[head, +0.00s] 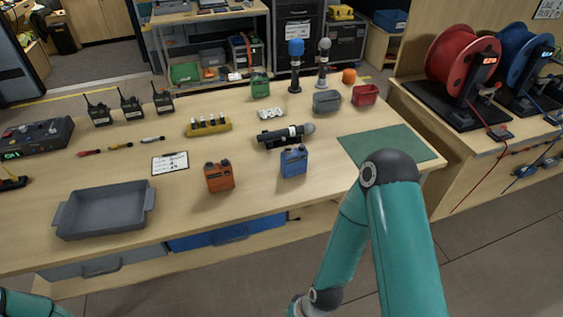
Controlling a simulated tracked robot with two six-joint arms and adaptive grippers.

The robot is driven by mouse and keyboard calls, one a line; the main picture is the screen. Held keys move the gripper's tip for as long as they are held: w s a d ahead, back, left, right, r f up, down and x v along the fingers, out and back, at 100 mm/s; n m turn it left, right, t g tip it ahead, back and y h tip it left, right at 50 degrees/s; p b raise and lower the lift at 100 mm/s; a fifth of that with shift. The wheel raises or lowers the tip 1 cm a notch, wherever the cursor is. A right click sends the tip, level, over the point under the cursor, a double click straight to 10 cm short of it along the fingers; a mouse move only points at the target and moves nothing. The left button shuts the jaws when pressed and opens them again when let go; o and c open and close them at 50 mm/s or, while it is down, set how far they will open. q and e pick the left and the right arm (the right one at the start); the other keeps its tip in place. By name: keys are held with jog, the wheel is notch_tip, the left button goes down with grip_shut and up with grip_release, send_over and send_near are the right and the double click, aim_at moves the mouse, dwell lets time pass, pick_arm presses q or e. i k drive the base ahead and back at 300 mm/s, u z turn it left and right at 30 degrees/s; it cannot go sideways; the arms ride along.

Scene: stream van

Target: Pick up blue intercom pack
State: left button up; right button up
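The blue intercom pack (293,162) stands upright on the wooden table near its front edge, right of an orange pack (219,177) of similar shape. A green pack (260,86) stands farther back. A black cylindrical device with a grey tip (286,136) lies just behind the blue pack. My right arm bends in front of the table's right part, its gripper out of the picture. Only a small piece of my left arm shows at the bottom left. Neither gripper is in view.
A grey tray (105,211) stands at the table's front left. A green mat (386,145) lies at the right. Radios, microphones, small bins and a yellow battery holder (208,126) stand farther back. Cable reels (463,57) stand on the right bench. Bare tabletop lies around the orange pack.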

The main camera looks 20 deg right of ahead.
aim_at(292, 164)
jog(key=z, duration=0.25)
jog(key=i, duration=0.2)
jog(key=u, duration=2.5)
jog(key=k, duration=1.7)
jog(key=u, duration=1.7)
jog(key=i, duration=0.1)
jog(key=z, duration=3.15)
jog(key=i, duration=1)
jog(key=u, duration=0.1)
